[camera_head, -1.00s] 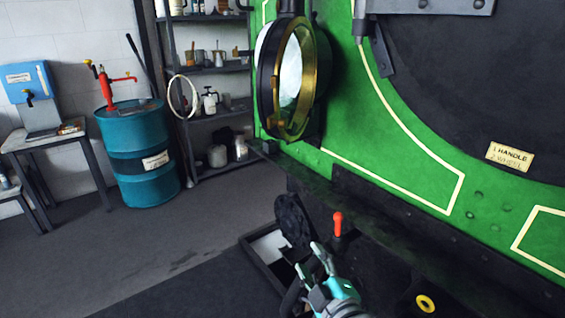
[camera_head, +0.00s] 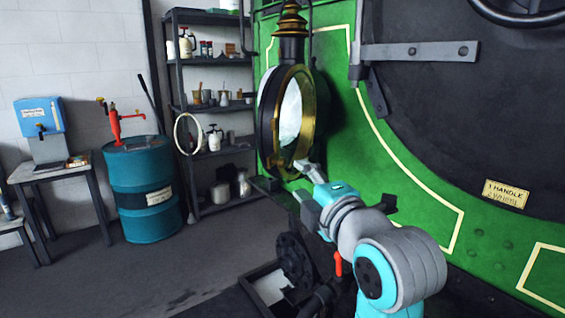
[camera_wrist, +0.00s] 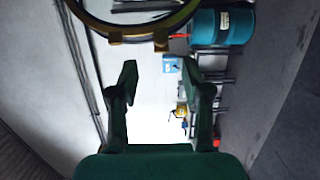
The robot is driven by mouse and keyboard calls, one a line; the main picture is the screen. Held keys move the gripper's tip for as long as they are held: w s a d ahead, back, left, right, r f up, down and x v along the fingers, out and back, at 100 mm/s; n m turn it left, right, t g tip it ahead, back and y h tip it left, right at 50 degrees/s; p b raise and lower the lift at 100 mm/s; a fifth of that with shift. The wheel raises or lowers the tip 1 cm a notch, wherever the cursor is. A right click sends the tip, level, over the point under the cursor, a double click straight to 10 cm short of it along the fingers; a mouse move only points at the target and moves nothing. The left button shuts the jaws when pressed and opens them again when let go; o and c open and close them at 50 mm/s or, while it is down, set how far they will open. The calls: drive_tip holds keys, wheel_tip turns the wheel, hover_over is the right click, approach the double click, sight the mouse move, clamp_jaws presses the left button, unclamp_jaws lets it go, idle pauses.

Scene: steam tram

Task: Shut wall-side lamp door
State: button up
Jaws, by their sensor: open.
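The lamp (camera_head: 267,122) is a dark round body with a chimney on top, fixed to the green front. Its door (camera_head: 308,118) has a brass rim around pale glass and faces partly towards me; its exact opening angle is hard to tell. In the wrist view, the brass rim (camera_wrist: 115,37) curves across the top, beyond my fingertips. My gripper (camera_head: 304,172) is by the lower right of the rim in the head view. Its two dark fingers stand apart with nothing between them in the wrist view (camera_wrist: 168,80). Contact with the rim is not clear.
A shelf unit (camera_head: 205,108) with bottles and jugs stands behind the lamp. A teal drum (camera_head: 140,205) with a red pump and a small table (camera_head: 48,172) are at the left. A red-tipped lever (camera_head: 338,264) is below my arm. The floor at left is open.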

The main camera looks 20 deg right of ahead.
sight(284, 164)
drive_tip(key=w, duration=1)
drive_tip(key=shift+w+a, duration=0.35)
drive_tip(key=shift+a, duration=0.05)
drive_tip(key=shift+c, duration=0.2)
clamp_jaws()
